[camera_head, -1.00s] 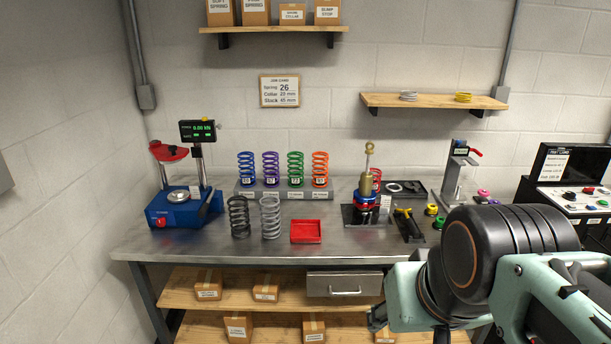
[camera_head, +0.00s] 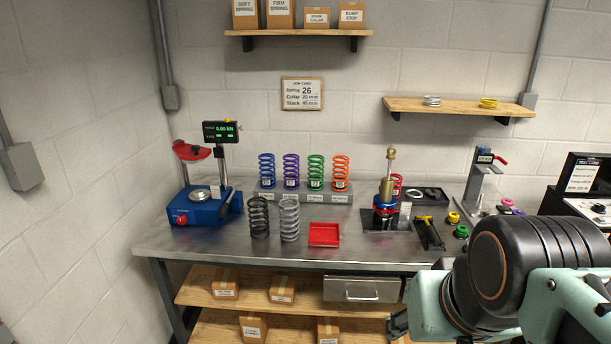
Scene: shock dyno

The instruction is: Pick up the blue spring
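The blue spring (camera_head: 266,171) stands upright at the left end of a grey rack (camera_head: 327,198) on the workbench, beside the purple spring (camera_head: 291,171), green spring (camera_head: 316,172) and orange spring (camera_head: 341,173). My gripper (camera_head: 398,325) shows only in part at the lower right, in front of the bench and below its top. It is far from the blue spring. Whether its fingers are open or shut cannot be made out.
A black spring (camera_head: 258,218) and a silver spring (camera_head: 289,220) stand in front of the rack, with a red tray (camera_head: 324,235) to their right. A blue press (camera_head: 203,205) stands left. A shock on a stand (camera_head: 385,205) stands right. The bench's front left is clear.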

